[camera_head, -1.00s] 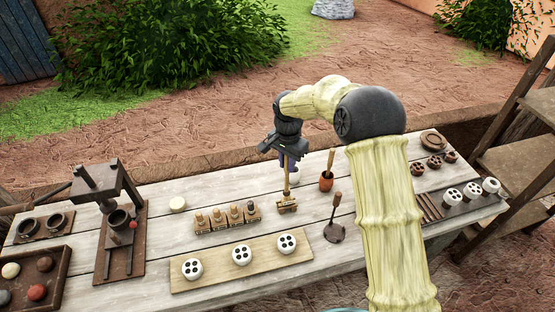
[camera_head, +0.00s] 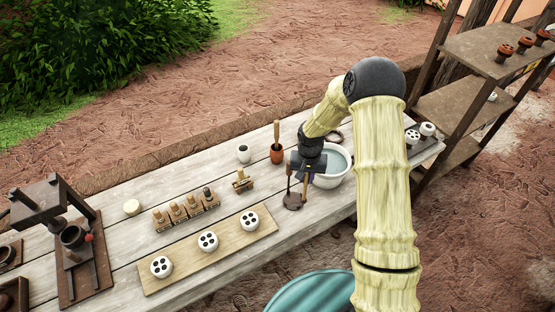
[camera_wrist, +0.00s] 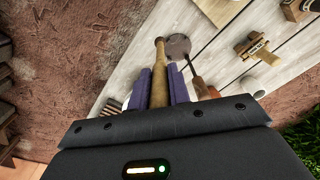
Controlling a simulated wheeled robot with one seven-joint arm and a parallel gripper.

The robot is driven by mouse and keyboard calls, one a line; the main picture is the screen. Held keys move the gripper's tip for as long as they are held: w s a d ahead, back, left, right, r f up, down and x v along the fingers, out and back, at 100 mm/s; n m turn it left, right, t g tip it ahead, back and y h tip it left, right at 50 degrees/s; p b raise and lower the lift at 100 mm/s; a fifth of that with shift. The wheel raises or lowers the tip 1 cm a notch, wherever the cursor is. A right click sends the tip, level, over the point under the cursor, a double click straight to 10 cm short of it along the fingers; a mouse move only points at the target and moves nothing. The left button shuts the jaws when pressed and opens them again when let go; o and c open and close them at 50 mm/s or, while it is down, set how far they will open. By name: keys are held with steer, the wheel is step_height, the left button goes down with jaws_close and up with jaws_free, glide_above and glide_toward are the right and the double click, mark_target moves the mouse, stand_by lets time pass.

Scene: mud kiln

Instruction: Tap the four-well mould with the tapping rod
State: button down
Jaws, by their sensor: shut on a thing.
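White four-well moulds stand in a row on a pale board (camera_head: 182,277): a left one (camera_head: 161,267), a middle one (camera_head: 208,241) and a right one (camera_head: 249,221). More white moulds with dark holes, one of them here (camera_head: 412,138), stand at the table's right end. My gripper (camera_head: 307,184) is right of the board, above the table. In the wrist view its purple fingers are shut on a wooden tapping rod (camera_wrist: 159,80), apart from all the moulds. The rod's tip is hard to make out in the head view.
A shelf (camera_head: 480,50) rises at right.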

steer(key=s+d+f+b, duration=0.3)
steer(key=f+b, duration=0.3)
steer(key=f, duration=0.2)
steer(key=s+d+f+n+b, duration=0.1)
steer(key=s+d+f+b, duration=0.1)
steer(key=d+f+b, duration=0.2)
step_height(320, 180, down, 4)
steer(key=shift+s+d+f+b, duration=0.25)
steer(key=shift+s+b, duration=0.15)
steer(key=shift+b, duration=0.6)
steer(key=shift+d, duration=0.15)
